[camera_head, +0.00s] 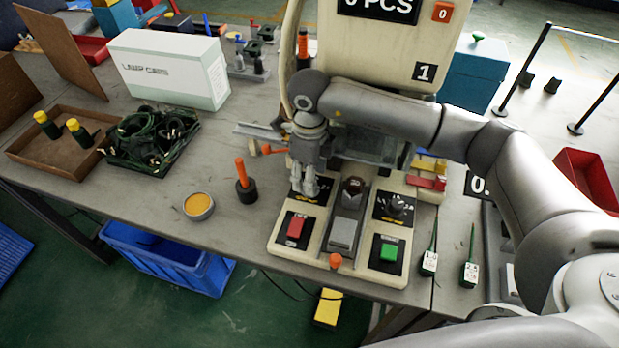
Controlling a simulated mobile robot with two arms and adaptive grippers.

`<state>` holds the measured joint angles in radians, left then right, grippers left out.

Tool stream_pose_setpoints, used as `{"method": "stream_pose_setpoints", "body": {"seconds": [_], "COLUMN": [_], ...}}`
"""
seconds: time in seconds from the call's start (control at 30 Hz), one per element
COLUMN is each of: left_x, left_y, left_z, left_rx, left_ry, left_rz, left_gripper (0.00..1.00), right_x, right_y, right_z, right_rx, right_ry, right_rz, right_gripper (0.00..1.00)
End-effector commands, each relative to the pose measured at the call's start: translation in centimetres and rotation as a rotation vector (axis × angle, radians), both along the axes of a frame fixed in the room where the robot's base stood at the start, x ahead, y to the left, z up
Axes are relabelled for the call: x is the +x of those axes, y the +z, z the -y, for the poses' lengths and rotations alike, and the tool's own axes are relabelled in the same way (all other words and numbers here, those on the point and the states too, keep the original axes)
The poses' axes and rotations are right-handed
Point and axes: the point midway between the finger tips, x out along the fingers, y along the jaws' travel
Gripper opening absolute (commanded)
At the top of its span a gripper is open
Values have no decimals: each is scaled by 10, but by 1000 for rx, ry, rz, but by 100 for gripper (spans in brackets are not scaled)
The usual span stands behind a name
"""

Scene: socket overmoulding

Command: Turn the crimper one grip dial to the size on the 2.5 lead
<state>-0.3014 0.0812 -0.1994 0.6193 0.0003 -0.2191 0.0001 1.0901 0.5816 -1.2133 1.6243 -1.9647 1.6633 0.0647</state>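Crimper one (342,100), marked with a "1", stands at the back of the bench with its control panel (335,245) in front. The panel's right dial (397,206) is dark, on a black plate. A second black plate (322,182) lies at the panel's left; any knob there is hidden by my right gripper (303,190). The gripper points down over that plate with its fingers close together; whether it grips a knob cannot be told. Two leads with white tags, one (429,262) and another (469,272), lie right of the panel; their print is too small to read. My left gripper is out of view.
A red button (296,229) and green button (389,250) sit on the panel's front. An orange-handled tool (243,180) and a round yellow-filled tin (198,206) stand left. A black tray of cables (118,162) and a white box (172,68) are farther left.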

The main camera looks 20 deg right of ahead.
Motion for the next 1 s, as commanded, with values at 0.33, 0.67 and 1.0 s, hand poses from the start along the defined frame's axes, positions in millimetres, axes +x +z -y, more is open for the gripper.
{"method": "stream_pose_setpoints", "body": {"seconds": [0.33, 0.67, 1.0], "left_x": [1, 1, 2], "left_y": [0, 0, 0], "left_z": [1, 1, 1], "left_rx": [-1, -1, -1], "left_ry": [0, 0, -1], "left_rz": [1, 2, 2], "left_gripper": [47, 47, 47], "right_x": [1, 0, 0], "right_y": [74, 96, 96], "right_z": [0, 0, 0], "right_rx": [1, 0, 1], "right_ry": [0, 1, 1], "right_rz": [5, 0, 1], "right_gripper": [50, 50, 50]}}
